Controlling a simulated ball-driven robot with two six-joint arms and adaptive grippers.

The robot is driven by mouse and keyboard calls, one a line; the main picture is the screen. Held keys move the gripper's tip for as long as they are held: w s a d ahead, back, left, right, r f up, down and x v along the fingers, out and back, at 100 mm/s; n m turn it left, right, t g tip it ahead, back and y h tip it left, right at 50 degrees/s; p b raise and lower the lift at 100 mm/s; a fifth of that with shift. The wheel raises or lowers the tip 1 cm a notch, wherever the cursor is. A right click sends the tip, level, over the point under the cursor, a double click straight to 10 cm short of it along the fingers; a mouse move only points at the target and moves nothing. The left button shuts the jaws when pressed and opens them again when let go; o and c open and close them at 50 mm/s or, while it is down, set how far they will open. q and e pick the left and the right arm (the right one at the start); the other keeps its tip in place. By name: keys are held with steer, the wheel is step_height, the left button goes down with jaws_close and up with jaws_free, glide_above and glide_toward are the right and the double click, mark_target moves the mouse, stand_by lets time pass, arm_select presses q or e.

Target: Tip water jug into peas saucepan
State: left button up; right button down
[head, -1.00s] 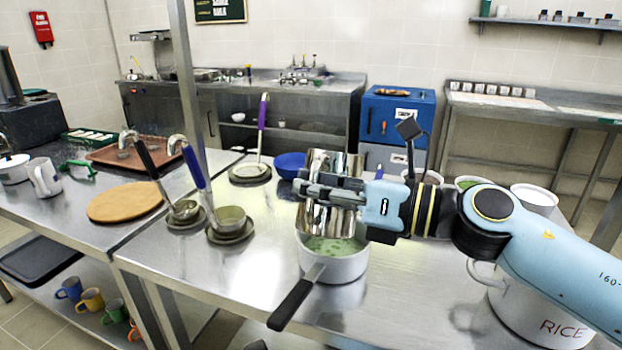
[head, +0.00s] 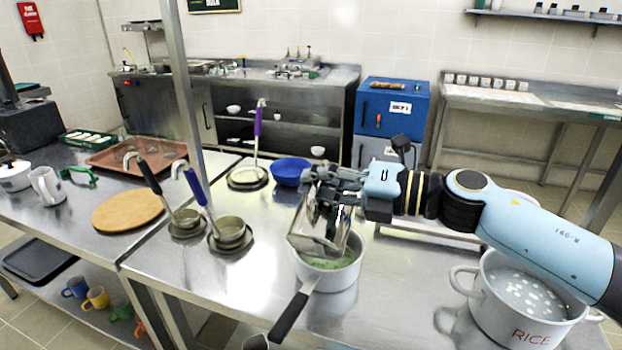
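The peas saucepan (head: 335,277) stands on the steel table with green contents showing and its black handle pointing to the lower left. The water jug (head: 312,232) is a shiny metal vessel held over the saucepan, tilted with its lower part toward the left. My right gripper (head: 330,180) is shut on the jug near its upper part, just above and behind the saucepan. The jug's inside and any flow of water cannot be made out. My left gripper does not show.
A large pot marked RICE (head: 500,312) stands at the right front. A blue bowl (head: 290,172) sits behind the jug. Ladles in small pots (head: 230,236) stand left of the saucepan, and a round wooden board (head: 127,210) lies further left.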

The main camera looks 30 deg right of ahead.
steer(key=w+d+m, duration=0.1)
steer(key=m, duration=0.1)
steer(key=w+d+f+m, duration=0.1)
steer(key=w+d, duration=0.1)
steer(key=shift+d+m+p, duration=0.25)
steer(key=shift+m+p, duration=0.1)
steer(key=shift+m, duration=0.05)
steer(key=w+d+m, duration=0.5)
steer(key=d+m, duration=0.1)
steer(key=d, duration=0.1)
steer(key=shift+w+r+g+y+p, duration=0.3)
steer(key=shift+w+p, duration=0.05)
steer(key=shift+p, duration=0.1)
steer(key=shift+m, duration=0.3)
stand_by(0.3)
steer(key=shift+a, duration=0.15)
stand_by(1.6)
